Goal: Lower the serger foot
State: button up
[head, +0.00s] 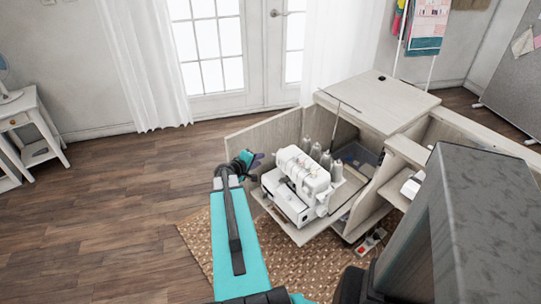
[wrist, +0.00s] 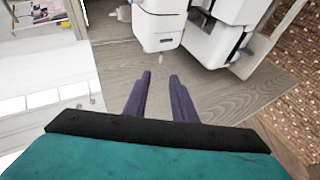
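The white serger (head: 290,205) sits on a pull-out shelf of the open sewing cabinet, with grey thread cones (head: 326,162) behind it. In the wrist view, white parts of the serger (wrist: 160,30) fill the top, upside down or tilted. I cannot make out the presser foot or its lever in either view. My gripper (wrist: 160,76) has two dark purple fingers with a gap between them and nothing held. In the head view my gripper (head: 256,158) is just left of the serger, near the cabinet's left door, apparently apart from the machine.
The cabinet's left door (head: 262,138) stands open behind my gripper. The cabinet top (head: 380,100) is at the right. A woven rug (head: 200,240) lies below. A red-and-white power strip (head: 371,240) lies by the cabinet. Wooden floor (head: 110,215) is clear on the left.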

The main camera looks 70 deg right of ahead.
jog(key=p+x, duration=0.2)
jog(key=x, duration=1)
dwell(0.3)
jog(key=shift+d, duration=0.2)
